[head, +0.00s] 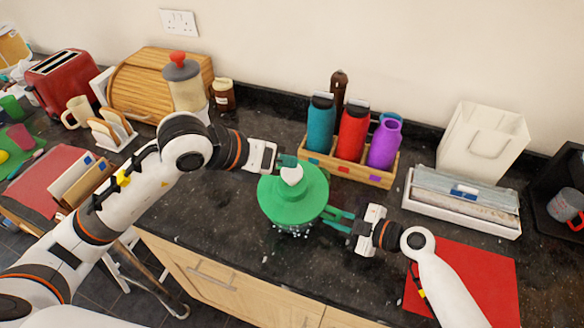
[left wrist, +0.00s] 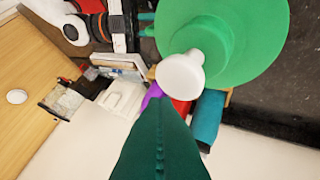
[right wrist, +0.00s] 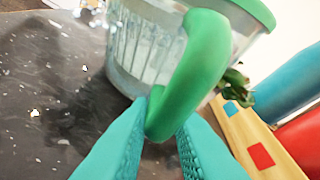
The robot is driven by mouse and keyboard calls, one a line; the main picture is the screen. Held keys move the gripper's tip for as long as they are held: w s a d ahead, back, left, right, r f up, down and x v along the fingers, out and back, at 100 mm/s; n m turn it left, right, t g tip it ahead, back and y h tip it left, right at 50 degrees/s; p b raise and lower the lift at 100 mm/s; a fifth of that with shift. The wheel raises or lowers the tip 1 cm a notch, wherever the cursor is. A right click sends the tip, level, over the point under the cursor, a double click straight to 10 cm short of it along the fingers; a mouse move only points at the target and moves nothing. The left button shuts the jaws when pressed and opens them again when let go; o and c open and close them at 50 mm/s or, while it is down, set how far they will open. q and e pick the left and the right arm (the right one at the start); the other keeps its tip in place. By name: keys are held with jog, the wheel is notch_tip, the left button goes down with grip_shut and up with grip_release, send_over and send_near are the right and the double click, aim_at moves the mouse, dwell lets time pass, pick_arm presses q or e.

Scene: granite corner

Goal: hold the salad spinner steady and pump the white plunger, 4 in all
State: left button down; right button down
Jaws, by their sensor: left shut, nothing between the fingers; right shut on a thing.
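The salad spinner has a green lid (head: 292,203) and a clear bowl (right wrist: 147,50), and stands on the dark counter. The white plunger (head: 291,175) sticks up from the lid's middle; it also shows in the left wrist view (left wrist: 181,76). My left gripper (head: 284,161) is shut and empty, right at the plunger's far side in the head view; I cannot tell whether it touches. My right gripper (head: 332,215) is shut on the spinner's green handle (right wrist: 191,68), at the bowl's right side. Most of the bowl is hidden under the lid in the head view.
A wooden caddy (head: 344,168) with teal, red and purple bottles stands just behind the spinner. A white tray (head: 462,218) and a red mat (head: 480,280) lie to the right. A wooden bread box (head: 150,80) stands back left. Counter front of the spinner is clear.

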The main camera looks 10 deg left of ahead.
aim_at(286, 171)
dwell(0.7)
pick_arm(q)
jog(key=shift+w+f, duration=0.1)
jog(key=shift+f, duration=0.3)
jog(key=shift+w+f, duration=0.15)
jog(key=shift+f, duration=0.65)
jog(key=shift+w+f, duration=0.15)
jog(key=shift+f, duration=0.6)
dwell(1.0)
jog(key=shift+r, duration=0.1)
jog(key=shift+s+r, duration=0.2)
jog(key=shift+r, duration=0.75)
jog(key=shift+s+r, duration=0.15)
jog(key=shift+r, duration=0.75)
jog(key=r, duration=0.2)
jog(key=s+r, duration=0.1)
jog(key=r, duration=0.2)
dwell(0.6)
